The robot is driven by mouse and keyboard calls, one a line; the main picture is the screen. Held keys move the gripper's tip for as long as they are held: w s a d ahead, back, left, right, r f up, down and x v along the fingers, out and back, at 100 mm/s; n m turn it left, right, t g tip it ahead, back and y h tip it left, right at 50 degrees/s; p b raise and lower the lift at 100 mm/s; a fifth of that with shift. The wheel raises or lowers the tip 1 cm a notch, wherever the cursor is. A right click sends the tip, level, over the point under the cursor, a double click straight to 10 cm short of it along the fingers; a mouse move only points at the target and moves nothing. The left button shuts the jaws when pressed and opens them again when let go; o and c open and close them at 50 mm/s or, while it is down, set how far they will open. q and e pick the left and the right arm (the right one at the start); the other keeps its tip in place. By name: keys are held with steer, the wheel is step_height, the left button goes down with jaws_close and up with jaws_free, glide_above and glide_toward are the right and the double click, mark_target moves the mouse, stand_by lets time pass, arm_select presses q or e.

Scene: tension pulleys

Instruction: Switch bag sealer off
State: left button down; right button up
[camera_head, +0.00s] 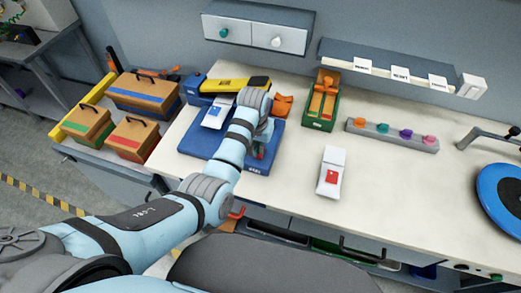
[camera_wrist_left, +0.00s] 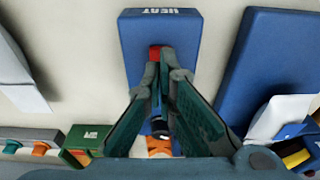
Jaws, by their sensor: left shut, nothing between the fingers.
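A blue device marked HEAT, which I take to be the bag sealer (camera_wrist_left: 190,35), lies below my left gripper in the left wrist view. A small red switch (camera_wrist_left: 155,52) shows on it, right at the fingertips; I cannot tell whether they touch it or which way it is set. In the head view the near end of the sealer (camera_head: 255,169) shows, and my left arm hides most of the rest. My left gripper (camera_wrist_left: 166,72) is shut and empty, pointing down; it also shows in the head view (camera_head: 261,150). My right gripper is not in view.
A blue mat (camera_wrist_left: 262,60) lies beside the sealer, with a white packet (camera_head: 215,115) on it. A yellow-black tool (camera_head: 225,85) lies behind. A green bin (camera_head: 319,120), a knob rail (camera_head: 392,136) and another white packet (camera_head: 331,173) stand to the right. The bench between is clear.

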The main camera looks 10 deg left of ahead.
mark_target(259, 155)
arm_select(q)
steer(key=shift+f+b, duration=0.55)
steer(key=shift+f, duration=0.5)
stand_by(0.4)
step_height(259, 155, up, 3)
steer(key=p, duration=0.3)
steer(key=shift+f, duration=0.15)
steer(key=shift+r+b, duration=0.3)
steer(key=shift+r, duration=1.9)
